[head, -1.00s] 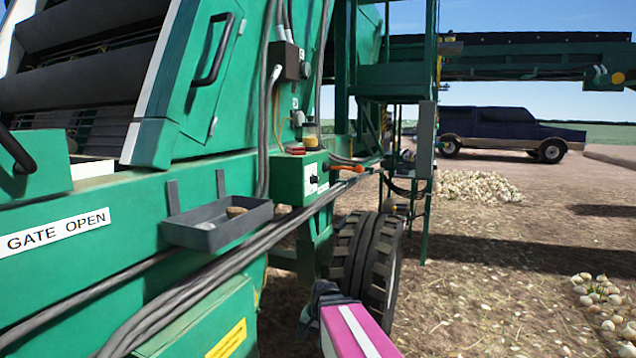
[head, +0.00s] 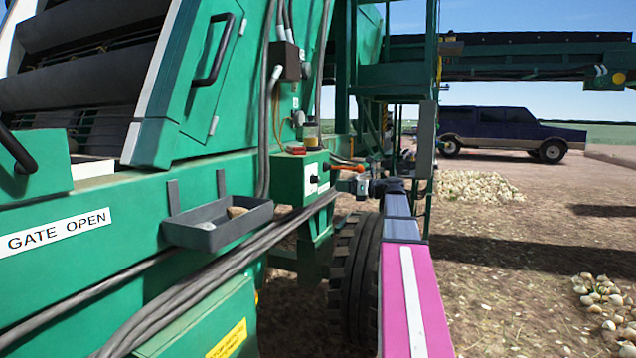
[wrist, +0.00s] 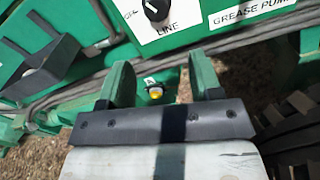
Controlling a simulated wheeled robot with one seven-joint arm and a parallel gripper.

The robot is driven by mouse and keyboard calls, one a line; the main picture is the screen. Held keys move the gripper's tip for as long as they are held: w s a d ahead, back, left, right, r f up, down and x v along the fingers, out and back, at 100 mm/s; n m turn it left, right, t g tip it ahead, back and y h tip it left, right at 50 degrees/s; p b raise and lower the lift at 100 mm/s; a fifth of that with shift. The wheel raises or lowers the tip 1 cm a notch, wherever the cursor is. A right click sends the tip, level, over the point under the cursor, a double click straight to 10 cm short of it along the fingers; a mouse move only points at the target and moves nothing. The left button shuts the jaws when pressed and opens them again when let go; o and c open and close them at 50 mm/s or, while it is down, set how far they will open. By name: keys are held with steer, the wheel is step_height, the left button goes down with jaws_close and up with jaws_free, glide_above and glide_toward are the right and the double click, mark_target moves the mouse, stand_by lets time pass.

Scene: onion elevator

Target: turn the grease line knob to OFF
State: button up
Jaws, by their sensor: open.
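The grease line knob (wrist: 157,10) is black with a pale pointer mark and sits on a white plate with "LINE" lettering, at the top edge of the wrist view. The pointer's exact setting is hard to read. In the head view the knob (head: 314,179) is a small dark spot on the side of a green control box (head: 289,180). My gripper (wrist: 162,72) is open, its two green fingers apart with nothing between them. The knob lies beyond the fingertips, not touched. In the head view my gripper (head: 366,186) is just right of the box, its fingers hard to make out.
A "GREASE PUMP" label (wrist: 252,12) is right of the knob plate. A grey tray (head: 215,226) hangs left of the box. Thick cables (head: 230,262) run below it, and an orange handle (head: 347,168) juts out at the box's right. A tire (head: 352,280) stands below.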

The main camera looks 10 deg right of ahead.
mark_target(319, 180)
steer(key=shift+m, duration=0.3)
steer(key=x, duration=0.3)
steer(key=r+x, duration=0.1)
steer(key=x, duration=0.6)
steer(key=shift+w+r, duration=0.2)
steer(key=shift+r, duration=0.15)
steer(key=c, duration=0.9)
